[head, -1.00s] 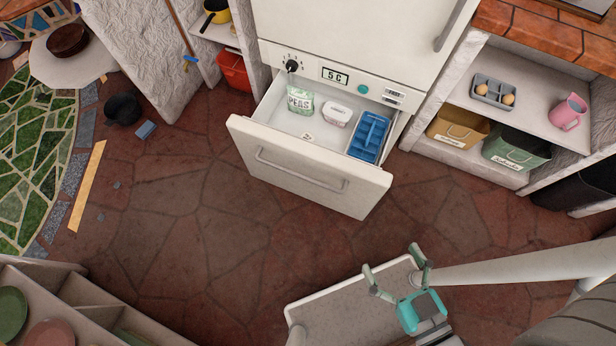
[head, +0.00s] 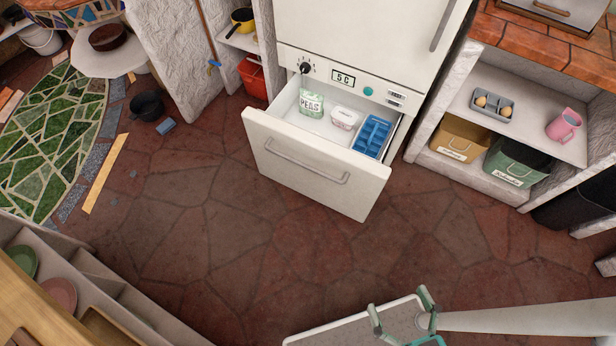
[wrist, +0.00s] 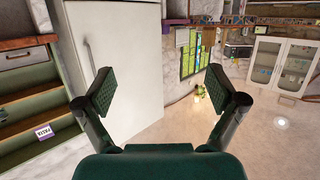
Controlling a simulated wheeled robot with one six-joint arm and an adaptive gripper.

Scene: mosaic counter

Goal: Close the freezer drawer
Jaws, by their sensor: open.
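The freezer drawer (head: 305,172) is pulled out at the bottom of the white fridge (head: 352,30), with its front panel and bar handle facing the room. Inside it are a green peas bag (head: 311,103), a white tub (head: 345,118) and a blue ice tray (head: 373,136). My gripper (head: 401,300) is open and empty at the bottom of the head view, well apart from the drawer. In the wrist view my gripper (wrist: 172,92) shows its two fingers spread, with a white fridge door (wrist: 118,60) beyond. The drawer cannot be made out in the wrist view.
Open floor (head: 250,240) lies between my base and the drawer. Shelves with bins (head: 515,165) stand right of the fridge. A black pot (head: 146,106) and a small blue block (head: 166,126) lie on the floor at the left. A plate shelf (head: 110,290) stands at lower left.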

